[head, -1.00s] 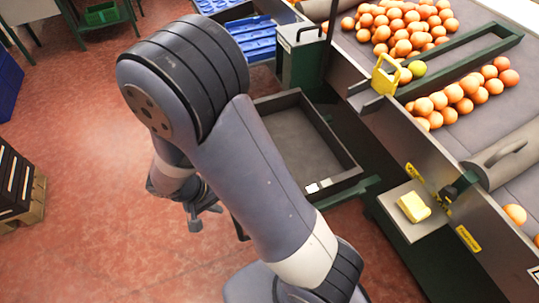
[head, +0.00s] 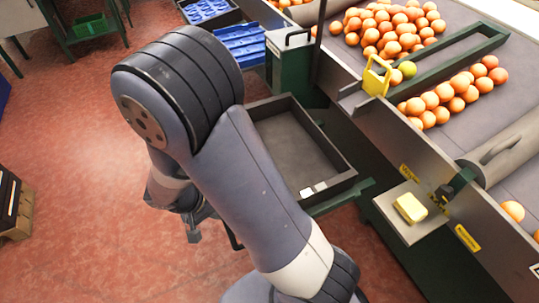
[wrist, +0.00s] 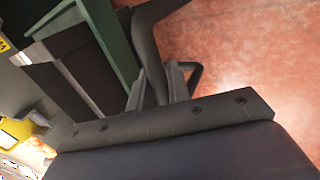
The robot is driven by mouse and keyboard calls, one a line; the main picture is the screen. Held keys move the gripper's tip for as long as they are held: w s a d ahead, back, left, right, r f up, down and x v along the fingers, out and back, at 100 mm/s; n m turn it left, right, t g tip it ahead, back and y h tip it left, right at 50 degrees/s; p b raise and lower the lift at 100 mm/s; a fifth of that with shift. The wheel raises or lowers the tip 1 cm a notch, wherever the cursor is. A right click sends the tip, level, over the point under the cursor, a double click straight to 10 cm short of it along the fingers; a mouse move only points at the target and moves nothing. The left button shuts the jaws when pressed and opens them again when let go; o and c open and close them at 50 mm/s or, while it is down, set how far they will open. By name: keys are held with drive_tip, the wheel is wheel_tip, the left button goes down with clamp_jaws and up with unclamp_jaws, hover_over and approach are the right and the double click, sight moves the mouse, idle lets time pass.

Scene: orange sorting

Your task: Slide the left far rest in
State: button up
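I cannot clearly make out the left far rest; my arm covers the left side of the open dark tray (head: 292,138). A green bar (head: 347,197) sticks out under the tray's near right corner. My gripper (head: 194,228) hangs low over the floor, left of the tray, partly hidden behind my arm. In the wrist view my gripper (wrist: 162,88) shows grey fingers close to a bent dark bar and a green beam (wrist: 110,32). I cannot tell whether the fingers touch the bar or how far apart they are.
The sorting belt (head: 456,115) with many oranges runs along the right. A green cabinet (head: 293,68) stands behind the tray. A shelf with a yellow block (head: 410,207) sits at the belt's side. Red floor (head: 75,160) is free to the left.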

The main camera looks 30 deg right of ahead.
clamp_jaws()
drive_tip(key=shift+d, duration=0.1)
drive_tip(key=shift+s+d+b, duration=0.15)
drive_tip(key=shift+d+b, duration=1.05)
drive_tip(key=shift+d, duration=4.05)
drive_tip(key=o, duration=0.8)
unclamp_jaws()
drive_tip(key=shift+o, duration=0.2)
wheel_tip(320, 180, up, 7)
drive_tip(key=p, duration=0.5)
